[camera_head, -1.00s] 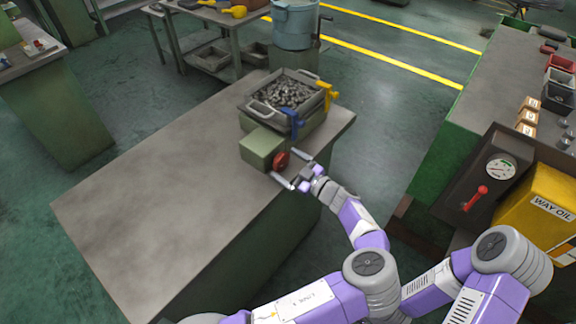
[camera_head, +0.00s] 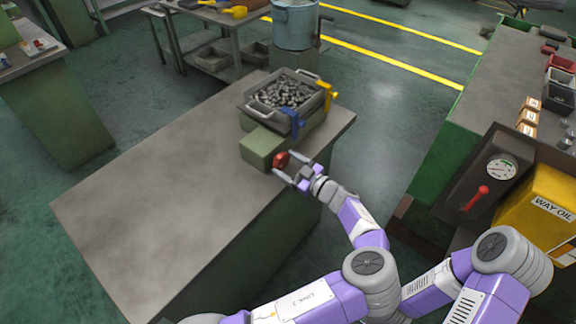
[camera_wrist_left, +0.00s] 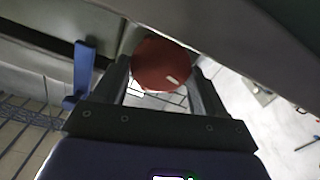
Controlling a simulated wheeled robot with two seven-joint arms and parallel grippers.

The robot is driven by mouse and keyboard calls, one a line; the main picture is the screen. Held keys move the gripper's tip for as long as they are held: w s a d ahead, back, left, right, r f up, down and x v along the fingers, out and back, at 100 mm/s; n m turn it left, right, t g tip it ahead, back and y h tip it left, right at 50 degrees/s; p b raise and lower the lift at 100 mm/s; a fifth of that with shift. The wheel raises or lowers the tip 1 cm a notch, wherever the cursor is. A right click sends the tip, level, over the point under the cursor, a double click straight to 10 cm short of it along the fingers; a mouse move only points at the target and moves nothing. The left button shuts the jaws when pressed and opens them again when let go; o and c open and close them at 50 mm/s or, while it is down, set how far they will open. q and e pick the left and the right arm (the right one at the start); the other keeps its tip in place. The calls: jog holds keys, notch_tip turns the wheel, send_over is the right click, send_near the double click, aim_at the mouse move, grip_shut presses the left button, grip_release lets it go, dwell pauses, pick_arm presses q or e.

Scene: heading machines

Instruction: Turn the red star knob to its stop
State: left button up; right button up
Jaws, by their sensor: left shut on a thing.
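The red star knob (camera_head: 280,160) sits on the end of a pale green box (camera_head: 260,147) at the bench's right edge. The knob's shaft is hidden. My right gripper is not in view.
A grey tray of metal parts (camera_head: 256,112) stands behind the box, with a blue clamp (camera_head: 292,121) and a yellow clamp (camera_head: 328,95) at its side. The bench top (camera_head: 170,205) to the left is clear. A panel with a red lever (camera_head: 474,198) stands at right.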

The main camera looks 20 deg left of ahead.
pick_arm(q)
jog(key=shift+w+m+b, duration=0.1)
jog(key=shift+m+b, duration=0.5)
jog(key=shift+m, duration=2.5)
jog(key=o, duration=1)
jog(key=shift+o, duration=0.2)
jog(key=shift+d, duration=0.15)
jog(key=v, duration=0.7)
jog(key=shift+d+p, duration=0.2)
jog(key=shift+p, duration=0.2)
